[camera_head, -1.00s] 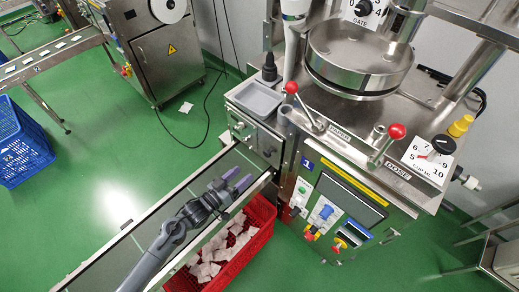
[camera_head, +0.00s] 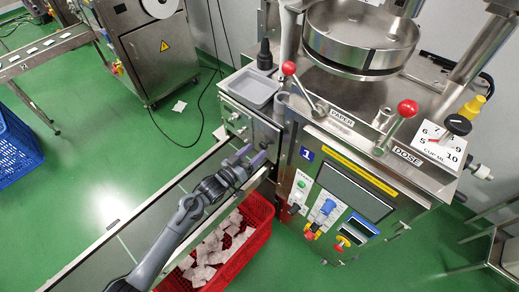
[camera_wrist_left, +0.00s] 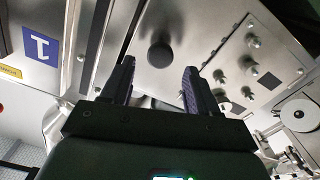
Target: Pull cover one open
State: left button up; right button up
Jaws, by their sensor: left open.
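The cover (camera_head: 236,117) is a bare metal panel on the left side of the machine marked with a blue 1 label (camera_head: 307,154). In the left wrist view the panel (camera_wrist_left: 196,22) carries a round black knob (camera_wrist_left: 160,54), and the blue 1 label (camera_wrist_left: 41,45) is left of it. The cover looks shut. My left gripper (camera_head: 250,159) is open and empty in front of the panel's lower part. In the left wrist view its two fingers (camera_wrist_left: 157,85) stand either side of and below the knob, apart from it. My right gripper is out of view.
A conveyor (camera_head: 110,243) runs under my left arm to the machine. A red crate (camera_head: 258,238) of teabags stands on the floor beside it. A grey tray (camera_head: 249,87) sits above the panel. Red-knobbed levers (camera_head: 289,69) rise from the machine top.

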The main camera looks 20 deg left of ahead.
aim_at(262, 146)
pick_arm(q)
jog(key=shift+b+x, duration=0.3)
jog(key=shift+x, duration=1.4)
grip_shut()
